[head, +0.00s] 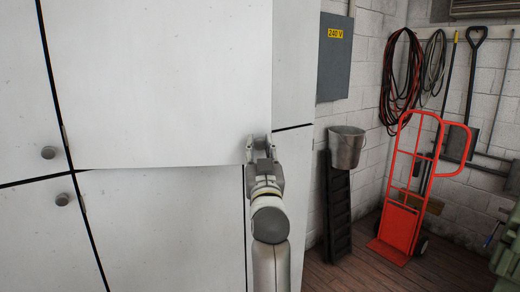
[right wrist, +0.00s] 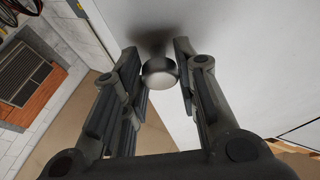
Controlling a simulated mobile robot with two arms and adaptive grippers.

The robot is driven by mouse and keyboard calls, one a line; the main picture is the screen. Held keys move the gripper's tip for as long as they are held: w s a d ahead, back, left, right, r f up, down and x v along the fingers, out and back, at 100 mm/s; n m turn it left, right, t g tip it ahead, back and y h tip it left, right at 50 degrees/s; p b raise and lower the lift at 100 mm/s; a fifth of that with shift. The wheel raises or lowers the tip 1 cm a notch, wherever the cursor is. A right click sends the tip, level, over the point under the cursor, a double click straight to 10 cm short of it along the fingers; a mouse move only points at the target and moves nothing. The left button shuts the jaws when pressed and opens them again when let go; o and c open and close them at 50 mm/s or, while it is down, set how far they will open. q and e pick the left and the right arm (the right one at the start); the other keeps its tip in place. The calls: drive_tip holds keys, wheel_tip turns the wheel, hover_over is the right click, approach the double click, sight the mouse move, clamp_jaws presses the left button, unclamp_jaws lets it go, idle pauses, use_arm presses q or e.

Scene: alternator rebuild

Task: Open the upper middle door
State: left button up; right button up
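The upper middle door (head: 160,75) is a large white panel in the head view. It stands partly open: its bottom edge sits out from the cabinet front, and its hinge side is on the left. My right gripper (head: 257,143) is at the door's lower right corner. In the right wrist view, the door's round grey knob (right wrist: 160,72) sits between the two fingers (right wrist: 158,60), which look closed on its sides. My left gripper is not in view.
Neighbouring cabinet doors with round knobs (head: 48,152) are shut at left, and a lower white door (head: 165,230) is below. A red hand truck (head: 400,215), a bucket (head: 346,148) and a grey electrical box (head: 335,60) are to the right. Wooden floor (head: 365,265) there is partly clear.

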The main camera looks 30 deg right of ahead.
drive_tip(key=o, duration=0.4)
approach(258, 99)
drive_tip(key=x, duration=0.5)
drive_tip(key=shift+w+d+r, duration=0.1)
drive_tip(key=shift+w, duration=0.05)
drive_tip(key=shift+c, duration=0.4)
